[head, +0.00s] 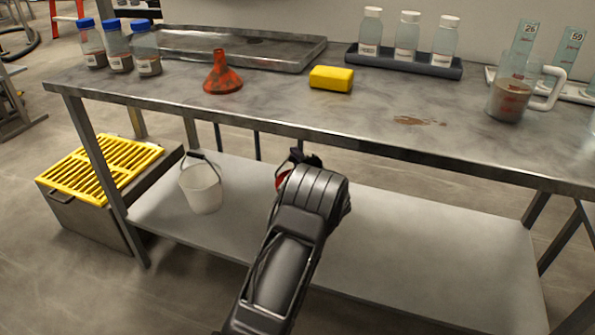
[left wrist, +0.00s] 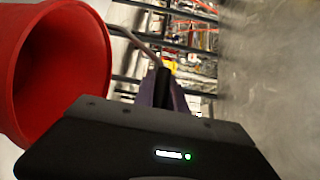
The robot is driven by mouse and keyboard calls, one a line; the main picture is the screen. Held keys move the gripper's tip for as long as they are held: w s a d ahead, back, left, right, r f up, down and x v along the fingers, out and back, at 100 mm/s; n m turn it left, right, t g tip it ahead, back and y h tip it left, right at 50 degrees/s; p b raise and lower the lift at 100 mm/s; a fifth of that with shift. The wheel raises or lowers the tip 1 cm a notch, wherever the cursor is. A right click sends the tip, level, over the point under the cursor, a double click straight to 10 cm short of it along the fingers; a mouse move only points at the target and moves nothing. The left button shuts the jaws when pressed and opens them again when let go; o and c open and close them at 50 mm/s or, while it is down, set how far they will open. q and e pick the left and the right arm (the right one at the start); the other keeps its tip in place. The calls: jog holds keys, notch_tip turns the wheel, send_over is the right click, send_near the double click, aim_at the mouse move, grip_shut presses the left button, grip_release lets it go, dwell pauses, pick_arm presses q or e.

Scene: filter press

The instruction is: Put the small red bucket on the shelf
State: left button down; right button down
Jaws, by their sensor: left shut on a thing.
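The small red bucket shows in the left wrist view (left wrist: 62,65) at the left, large, with its open mouth toward the camera. In the head view only a sliver of it (head: 282,178) shows beside my left gripper (head: 304,160); my arm hides the rest. My left gripper is shut on the bucket's thin handle, seen in the left wrist view. The grey lower shelf (head: 430,250) lies under the bench top, and my left arm reaches over it. Whether the bucket touches the shelf cannot be told. My right gripper is not in view.
A white bucket (head: 203,190) stands on the shelf's left part. The shelf's right part is clear. The steel bench top (head: 300,115) overhangs the shelf, with an orange funnel (head: 222,75) and a yellow sponge (head: 331,78) on it. A yellow-grated box (head: 100,170) stands at left.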

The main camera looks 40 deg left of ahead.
pick_arm(q)
jog(key=shift+f+b, duration=0.6)
jog(key=shift+f, duration=1.3)
jog(key=shift+f+b, duration=0.1)
jog(key=shift+b, duration=0.2)
jog(key=c, duration=1.4)
grip_release()
jog(key=shift+o, duration=0.2)
jog(key=p+v, duration=0.3)
jog(key=v, duration=0.9)
